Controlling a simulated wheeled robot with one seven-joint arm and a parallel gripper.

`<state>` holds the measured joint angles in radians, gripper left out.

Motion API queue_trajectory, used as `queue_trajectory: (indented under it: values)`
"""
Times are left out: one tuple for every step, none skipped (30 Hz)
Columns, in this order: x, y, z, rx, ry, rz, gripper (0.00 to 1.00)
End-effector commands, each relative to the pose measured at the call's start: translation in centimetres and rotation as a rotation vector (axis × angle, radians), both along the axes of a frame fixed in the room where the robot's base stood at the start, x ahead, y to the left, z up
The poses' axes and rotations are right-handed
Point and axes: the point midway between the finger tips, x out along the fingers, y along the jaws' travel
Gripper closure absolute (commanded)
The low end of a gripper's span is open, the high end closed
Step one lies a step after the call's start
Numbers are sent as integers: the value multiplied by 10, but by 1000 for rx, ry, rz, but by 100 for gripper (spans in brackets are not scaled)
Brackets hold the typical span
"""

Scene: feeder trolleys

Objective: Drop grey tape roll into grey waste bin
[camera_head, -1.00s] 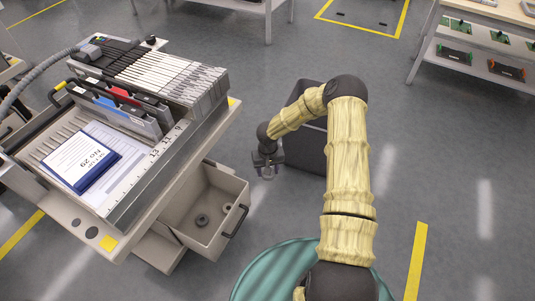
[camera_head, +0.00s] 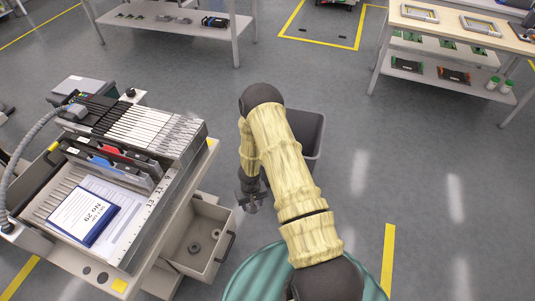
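The dark grey waste bin (camera_head: 312,132) stands on the floor behind my arm, which hides much of it; its right side and part of its opening show. My gripper (camera_head: 251,207) points down between the open trolley drawer and the bin, left of the bin. Its fingers are small and dark, and I cannot tell whether they are open or hold something. Two dark ring-shaped rolls lie apart in the drawer, one nearer (camera_head: 195,248) and one farther (camera_head: 215,235). I cannot tell whether either is the grey tape roll.
The feeder trolley (camera_head: 140,240) stands at left with its drawer (camera_head: 201,272) pulled out, a blue-edged No 29 card (camera_head: 84,216) and a row of feeders on top. A shelf table (camera_head: 440,68) stands at back right. Floor right of the bin is clear.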

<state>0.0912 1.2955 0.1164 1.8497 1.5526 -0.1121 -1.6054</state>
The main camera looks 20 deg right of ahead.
Motion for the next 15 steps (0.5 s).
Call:
queue_trajectory:
  values:
    - [-3,0,6,-2,3,5,72]
    - [-5,0,8,-2,4,6,72]
    - [-8,-1,10,0,7,2,72]
    - [-9,-1,12,1,7,2,72]
    - [-11,-1,14,1,7,2,72]
    - [-13,-1,16,1,6,3,72]
    - [-15,-1,18,3,5,3,72]
    - [-18,-1,24,2,7,2,72]
    - [-21,-1,27,2,6,3,72]
    - [-23,-1,29,2,5,4,72]
    - [-25,-2,32,1,5,3,72]
    - [-28,-2,34,1,6,4,72]
    - [-29,-2,34,1,5,6,72]
    - [-30,-2,34,0,5,6,72]
    - [-31,-2,34,0,3,6,72]
